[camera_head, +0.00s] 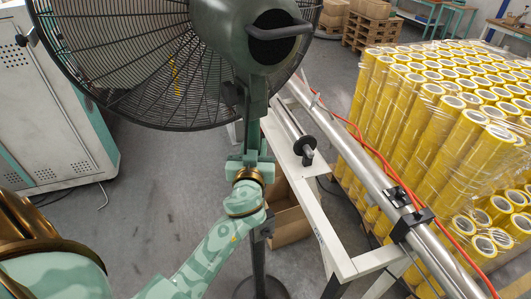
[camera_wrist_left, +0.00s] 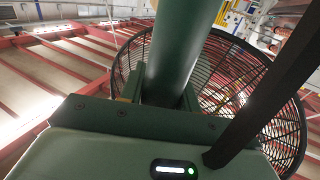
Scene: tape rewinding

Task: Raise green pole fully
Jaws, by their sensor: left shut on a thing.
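The green pole (camera_head: 257,112) runs down from the back of a large fan, below the green motor housing (camera_head: 240,35) and the round black wire cage (camera_head: 130,60). My left gripper (camera_head: 250,160) is shut on the green pole, below the fan head. In the left wrist view the green pole (camera_wrist_left: 185,50) rises between the fingers of the gripper (camera_wrist_left: 160,98), with the cage (camera_wrist_left: 235,80) behind it. A black lower pole (camera_head: 259,262) stands below the gripper on a round dark base (camera_head: 268,288). My right gripper is not in view.
A white-framed machine with a long metal roller (camera_head: 370,175) and a red cable (camera_head: 385,160) stands close on the right. Yellow tape rolls (camera_head: 440,120) are stacked beyond it. A cardboard box (camera_head: 290,220) sits beneath the frame. A grey cabinet (camera_head: 45,110) is at left; grey floor lies between.

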